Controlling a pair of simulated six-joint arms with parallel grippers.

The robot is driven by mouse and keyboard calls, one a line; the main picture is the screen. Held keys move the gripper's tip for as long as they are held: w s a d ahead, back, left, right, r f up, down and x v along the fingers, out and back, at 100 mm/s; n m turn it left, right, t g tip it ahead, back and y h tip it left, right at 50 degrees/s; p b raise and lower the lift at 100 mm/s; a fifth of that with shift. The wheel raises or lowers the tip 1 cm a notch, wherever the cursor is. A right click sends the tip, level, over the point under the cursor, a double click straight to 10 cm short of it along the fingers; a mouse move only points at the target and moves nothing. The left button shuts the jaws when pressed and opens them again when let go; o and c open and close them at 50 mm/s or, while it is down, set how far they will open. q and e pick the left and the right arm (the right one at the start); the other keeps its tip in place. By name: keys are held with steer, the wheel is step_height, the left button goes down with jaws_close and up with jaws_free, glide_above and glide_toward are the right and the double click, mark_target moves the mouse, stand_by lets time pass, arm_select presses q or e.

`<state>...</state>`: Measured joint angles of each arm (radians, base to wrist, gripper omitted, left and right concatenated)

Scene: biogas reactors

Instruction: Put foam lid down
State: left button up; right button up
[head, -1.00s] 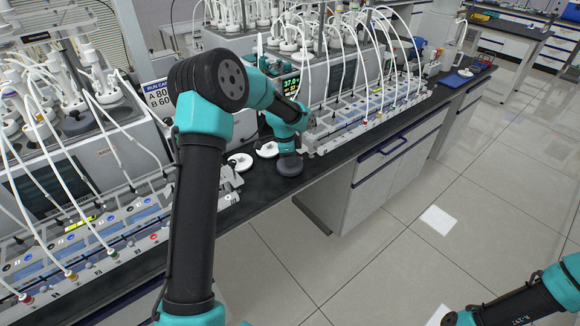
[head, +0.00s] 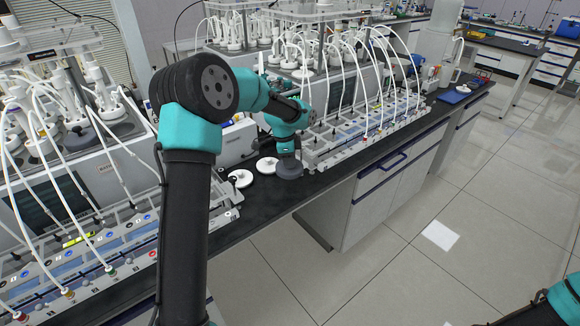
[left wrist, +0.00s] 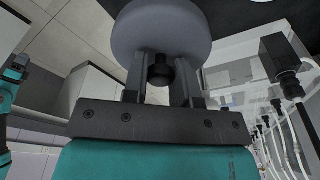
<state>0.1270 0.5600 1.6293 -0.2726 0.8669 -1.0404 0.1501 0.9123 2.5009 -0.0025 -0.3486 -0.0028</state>
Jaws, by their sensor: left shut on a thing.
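The foam lid is a thick grey disc (head: 289,168) with a dark knob; it hangs at the end of my left arm, at the front edge of the black bench. My left gripper (head: 288,152) is above the disc. In the left wrist view the grey disc (left wrist: 160,28) fills the top middle, and the fingers of my left gripper (left wrist: 160,72) are shut around its black knob. I cannot tell whether the disc's underside touches the bench. My right gripper is out of view; only part of my right arm shows at the lower right.
Two white round lids (head: 240,178) (head: 266,165) lie on the black bench (head: 270,197), left of the disc. A long reactor base (head: 370,135) with white tubes stands to the right, and another rack (head: 80,255) to the left. Open floor lies in front.

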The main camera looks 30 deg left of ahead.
arm_select(q)
steer(key=s+d, duration=0.2)
steer(key=s, duration=1.7)
